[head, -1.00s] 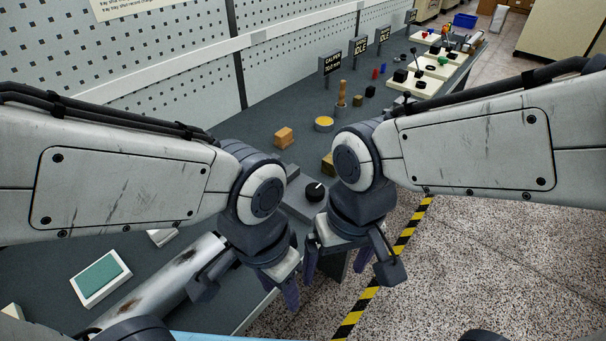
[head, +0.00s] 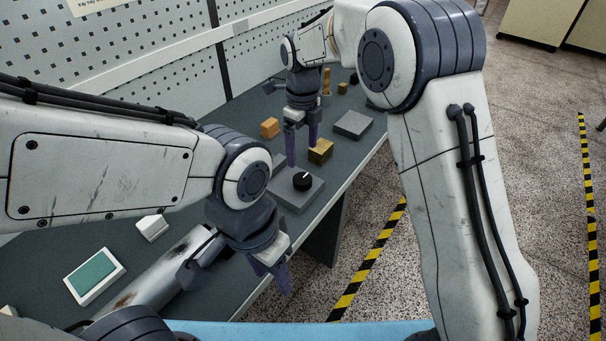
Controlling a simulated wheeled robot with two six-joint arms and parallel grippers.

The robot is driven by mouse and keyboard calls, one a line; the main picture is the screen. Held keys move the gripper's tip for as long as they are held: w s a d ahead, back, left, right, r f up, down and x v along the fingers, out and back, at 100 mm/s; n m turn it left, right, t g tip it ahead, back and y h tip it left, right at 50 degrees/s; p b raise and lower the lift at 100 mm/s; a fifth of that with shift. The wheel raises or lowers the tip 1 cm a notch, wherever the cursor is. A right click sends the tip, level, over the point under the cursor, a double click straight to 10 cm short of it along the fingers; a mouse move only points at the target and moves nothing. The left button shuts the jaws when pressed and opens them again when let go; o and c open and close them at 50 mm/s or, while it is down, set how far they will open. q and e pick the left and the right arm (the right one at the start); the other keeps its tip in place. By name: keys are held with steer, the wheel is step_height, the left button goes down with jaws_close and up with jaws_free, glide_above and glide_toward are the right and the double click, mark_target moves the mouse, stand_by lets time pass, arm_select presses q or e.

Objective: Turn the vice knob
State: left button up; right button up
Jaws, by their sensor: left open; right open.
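The black vice knob (head: 302,181) with a white mark on top sits on a grey block-shaped base (head: 298,203) near the table's front edge. My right gripper (head: 302,153) is open, pointing down behind the knob in the picture. Its two purple fingers are apart, with nothing seen between them, and one overlaps the view of a brass-coloured block (head: 322,151). Whether that finger touches the block I cannot tell. My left gripper (head: 283,281) is open and empty, low in front of the table edge, nearer than the knob and to its lower left. Its fingers overlap in this view.
An orange-brown block (head: 269,127) and a flat grey block (head: 353,125) lie farther back. A metal cylinder (head: 160,272), a green-screened device (head: 94,276) and a small white block (head: 151,228) are at left. My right arm covers the table's far right.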

mark_target(303, 179)
step_height(303, 179, down, 10)
steer(key=shift+r+p, duration=0.1)
steer(key=shift+p, duration=0.5)
steer(key=shift+s, duration=0.1)
steer(key=c, duration=1.4)
